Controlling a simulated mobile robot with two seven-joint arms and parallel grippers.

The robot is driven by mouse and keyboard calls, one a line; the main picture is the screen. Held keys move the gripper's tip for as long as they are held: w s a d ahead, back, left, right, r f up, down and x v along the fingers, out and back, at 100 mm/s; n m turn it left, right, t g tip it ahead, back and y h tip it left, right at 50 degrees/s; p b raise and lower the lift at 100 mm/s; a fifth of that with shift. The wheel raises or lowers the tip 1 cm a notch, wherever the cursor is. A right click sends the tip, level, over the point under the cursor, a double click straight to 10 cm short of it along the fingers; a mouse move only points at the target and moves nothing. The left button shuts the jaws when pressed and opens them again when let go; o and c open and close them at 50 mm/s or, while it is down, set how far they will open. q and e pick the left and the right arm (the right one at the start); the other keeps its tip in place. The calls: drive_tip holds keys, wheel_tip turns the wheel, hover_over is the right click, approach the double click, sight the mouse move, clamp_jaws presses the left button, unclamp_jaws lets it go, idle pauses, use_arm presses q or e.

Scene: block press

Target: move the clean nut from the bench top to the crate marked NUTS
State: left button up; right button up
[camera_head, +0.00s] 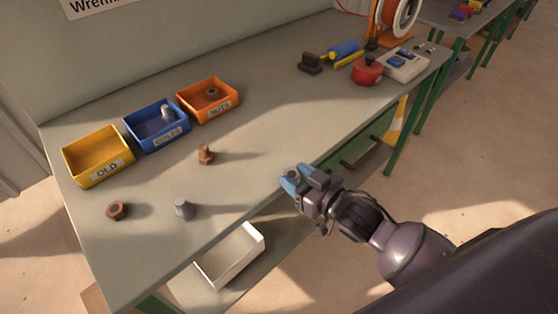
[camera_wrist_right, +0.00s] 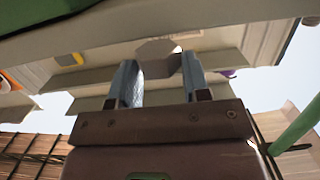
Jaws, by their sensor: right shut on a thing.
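My right gripper (camera_head: 292,180) is over the front edge of the bench top (camera_head: 255,150), its blue fingers shut on a small grey nut (camera_head: 294,174). In the right wrist view the nut (camera_wrist_right: 157,58) shows as a six-sided grey shape between the two fingers (camera_wrist_right: 158,80). The orange crate marked NUTS (camera_head: 225,103) stands at the back of the bench, up and left of my right gripper, with one grey nut (camera_head: 212,92) inside. My left gripper is not in view.
A blue crate marked BOLTS (camera_head: 160,140) holds a grey bolt, and a yellow crate marked OLD (camera_head: 108,172) looks empty. A rusty bolt (camera_head: 206,156), a grey bolt (camera_head: 183,209) and a rusty nut (camera_head: 117,210) lie on the bench. The bench between gripper and NUTS crate is clear.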

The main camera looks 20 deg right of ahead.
sight(298, 180)
drive_tip(key=v, duration=0.5)
drive_tip(key=shift+s+f, duration=0.2)
drive_tip(key=shift+f, duration=0.2)
drive_tip(key=shift+s+d, duration=0.3)
drive_tip(key=shift+s, duration=0.3)
